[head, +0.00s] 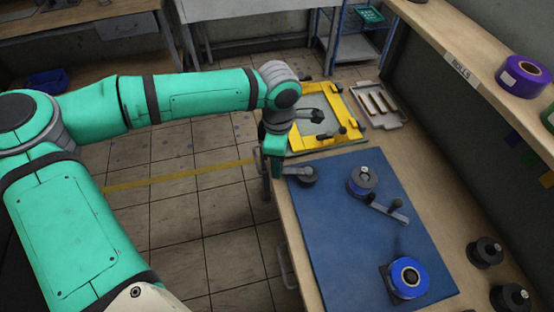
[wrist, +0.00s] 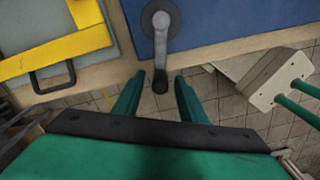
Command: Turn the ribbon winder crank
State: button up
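A grey crank (head: 303,175) with a round hub lies at the left edge of the blue mat (head: 330,225). In the wrist view the crank arm (wrist: 160,42) runs from the hub toward me and ends in a black grip (wrist: 160,82). My gripper (wrist: 160,77) is open, with one green finger on each side of the grip and a gap on both sides. In the head view my gripper (head: 271,172) points down at the table edge, partly hidden by its own wrist. A blue spool with a grey lever (head: 382,209) stands right of the crank.
A blue ribbon roll (head: 407,279) stands at the mat's front. Behind the mat are a yellow frame (head: 350,133) and a tray (head: 390,121). Black spools (head: 485,252) stand at right. A shelf above holds a purple roll (head: 523,76). The mat's middle is clear.

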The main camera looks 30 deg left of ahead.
notch_tip(320, 180, up, 11)
jog(key=shift+f, duration=0.1)
dwell(0.7)
dwell(1.1)
